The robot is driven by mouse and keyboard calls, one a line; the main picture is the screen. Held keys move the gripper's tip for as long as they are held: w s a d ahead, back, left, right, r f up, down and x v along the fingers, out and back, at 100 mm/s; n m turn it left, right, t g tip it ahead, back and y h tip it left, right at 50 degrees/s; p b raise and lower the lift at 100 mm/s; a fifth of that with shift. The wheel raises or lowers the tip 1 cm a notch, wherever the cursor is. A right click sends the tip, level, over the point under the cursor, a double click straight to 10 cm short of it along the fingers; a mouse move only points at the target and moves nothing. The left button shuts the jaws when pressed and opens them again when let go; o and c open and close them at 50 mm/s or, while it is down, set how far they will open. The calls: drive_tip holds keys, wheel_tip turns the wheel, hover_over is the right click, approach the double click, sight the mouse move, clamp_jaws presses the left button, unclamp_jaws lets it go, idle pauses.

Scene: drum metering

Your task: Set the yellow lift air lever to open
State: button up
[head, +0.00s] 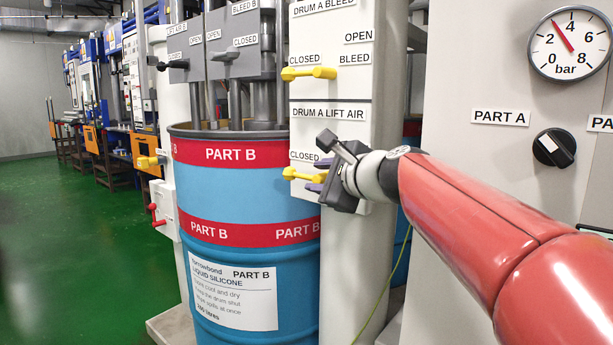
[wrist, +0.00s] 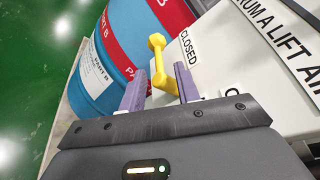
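The yellow lift air lever (head: 302,175) is on the white panel under the "DRUM A LIFT AIR" label (head: 328,112). Its handle points left, just below the "CLOSED" label (head: 304,156). My gripper (head: 319,175) is at the lever, with its purple fingers above and below it; its body hides the panel to the right. In the wrist view the yellow lever (wrist: 158,62) lies between the two fingers of my gripper (wrist: 160,72), with gaps visible on both sides. The gripper is open and holds nothing.
A similar yellow bleed lever (head: 308,73) sits above, pointing left to "CLOSED". The blue Part B drum (head: 245,190) stands close to the left of the panel. A cabinet with a gauge (head: 568,42) and black knob (head: 554,148) is to the right. Green floor is clear at far left.

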sight(309, 177)
drive_tip(key=x, duration=0.5)
drive_tip(key=shift+w+a+f+p, duration=0.15)
drive_tip(key=shift+w+a+p, duration=0.1)
drive_tip(key=shift+w+p, duration=0.1)
drive_tip(key=shift+s, duration=0.1)
clamp_jaws()
